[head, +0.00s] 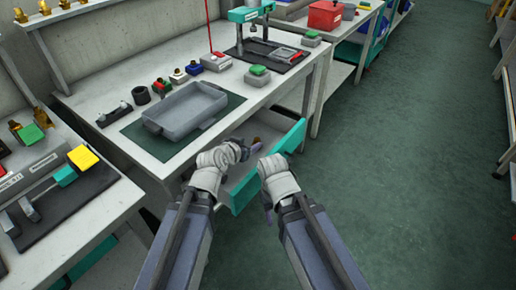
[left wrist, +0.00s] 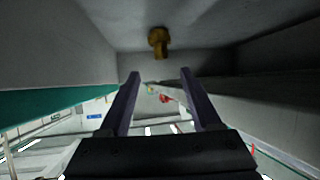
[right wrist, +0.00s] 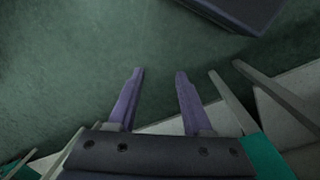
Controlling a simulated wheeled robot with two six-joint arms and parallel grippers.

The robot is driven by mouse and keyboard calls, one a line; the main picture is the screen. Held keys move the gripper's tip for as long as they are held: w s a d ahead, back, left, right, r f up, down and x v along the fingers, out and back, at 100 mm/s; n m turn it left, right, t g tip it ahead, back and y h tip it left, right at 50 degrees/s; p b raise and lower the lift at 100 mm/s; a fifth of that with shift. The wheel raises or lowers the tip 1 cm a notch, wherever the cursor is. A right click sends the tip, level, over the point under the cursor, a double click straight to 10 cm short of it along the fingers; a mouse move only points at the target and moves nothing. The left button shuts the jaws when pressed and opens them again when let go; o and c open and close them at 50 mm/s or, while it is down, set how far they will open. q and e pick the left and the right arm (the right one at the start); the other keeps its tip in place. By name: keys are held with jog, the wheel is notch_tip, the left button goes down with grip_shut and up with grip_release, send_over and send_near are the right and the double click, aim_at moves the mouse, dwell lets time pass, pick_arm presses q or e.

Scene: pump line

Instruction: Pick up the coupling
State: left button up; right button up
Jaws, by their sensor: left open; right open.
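A brass-coloured fitting, which looks like the coupling (left wrist: 158,40), lies in the open drawer; it is ahead of my left fingertips in the left wrist view. A small brass bit of it shows in the head view (head: 257,140). My left gripper (head: 245,150) is open and empty, over the drawer (head: 236,182), with its fingers towards the fitting and apart from it. In the left wrist view the left fingers (left wrist: 158,75) stand wide apart. My right gripper (right wrist: 160,72) is open and empty, by the drawer's teal front, with floor beyond its fingers.
The drawer's teal front (head: 291,137) stands out below the workbench (head: 170,150). A grey tray (head: 185,108) sits on a dark green mat on the bench, with small parts and a teal press (head: 247,14) behind. Green floor (head: 410,150) to the right is clear.

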aim_at(257, 140)
pick_arm(q)
jog(key=shift+f, duration=0.35)
jog(key=shift+b+x, duration=0.7)
jog(key=shift+x, duration=0.55)
jog(key=shift+b+x, duration=1.2)
jog(key=shift+x, duration=1.6)
jog(key=shift+a+r, duration=0.1)
jog(key=shift+r, duration=0.1)
grip_shut()
